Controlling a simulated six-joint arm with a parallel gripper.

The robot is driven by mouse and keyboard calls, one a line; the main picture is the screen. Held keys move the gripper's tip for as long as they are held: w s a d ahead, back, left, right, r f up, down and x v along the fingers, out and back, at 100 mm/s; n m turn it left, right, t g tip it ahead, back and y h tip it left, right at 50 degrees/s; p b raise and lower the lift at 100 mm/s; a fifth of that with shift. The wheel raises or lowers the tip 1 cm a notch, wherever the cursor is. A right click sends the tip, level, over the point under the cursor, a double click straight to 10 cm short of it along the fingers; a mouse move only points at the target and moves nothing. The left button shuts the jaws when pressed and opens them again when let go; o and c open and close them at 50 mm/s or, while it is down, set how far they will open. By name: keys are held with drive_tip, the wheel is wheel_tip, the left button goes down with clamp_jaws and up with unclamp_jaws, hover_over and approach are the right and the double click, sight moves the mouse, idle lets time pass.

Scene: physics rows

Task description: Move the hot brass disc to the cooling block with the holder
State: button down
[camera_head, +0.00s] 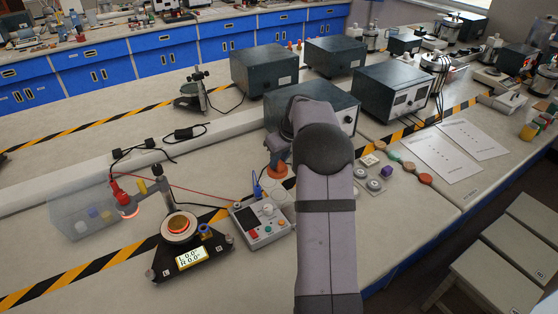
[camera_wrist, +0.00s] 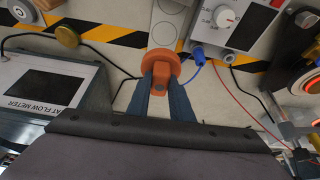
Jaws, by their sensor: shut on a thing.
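An orange holder (camera_head: 276,160) with a round flange stands upright beside the front of a dark instrument box. It also shows in the wrist view (camera_wrist: 164,62), between the two fingers of my gripper (camera_wrist: 165,88), which is shut on it. In the head view my arm hides most of the gripper. A round, brass-coloured piece with an orange glow (camera_head: 179,224), apparently the hot disc, sits on a black three-cornered stand with a lit display, left of the holder. I cannot tell which thing is the cooling block.
A grey control box (camera_head: 262,222) with knobs stands between the stand and my arm. A clear case (camera_head: 85,212) and a red lamp-like piece (camera_head: 121,196) are at the left. Red and blue cables cross the bench near the holder. Dark instrument boxes (camera_head: 392,92) stand behind.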

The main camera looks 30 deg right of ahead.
drive_tip(key=w+a+r+n+y+p, duration=0.15)
drive_tip(key=a+r+p, duration=0.25)
drive_tip(key=a, duration=0.5)
drive_tip(key=w+a+r+n+p, duration=0.2)
drive_tip(key=w+a+r+p, duration=0.15)
drive_tip(key=a, duration=0.65)
drive_tip(key=s+a+n+g+y+p, duration=0.1)
drive_tip(key=s+a+n+p, duration=0.1)
drive_tip(key=s+a+n, duration=0.2)
drive_tip(key=s+a+f+n+g+y+p, duration=0.1)
drive_tip(key=s+a+n, duration=0.3)
drive_tip(key=a, duration=0.7)
drive_tip(key=shift+f+n+g+y+p, duration=0.15)
drive_tip(key=shift+n+g+y+p, duration=0.35)
drive_tip(key=shift+n, duration=0.55)
drive_tip(key=shift+f, duration=0.1)
drive_tip(key=shift+h, duration=0.25)
drive_tip(key=shift+f+b, duration=1.2)
drive_tip(key=shift+f, duration=1.15)
drive_tip(key=shift+f+b, duration=1.15)
drive_tip(key=shift+b, duration=0.45)
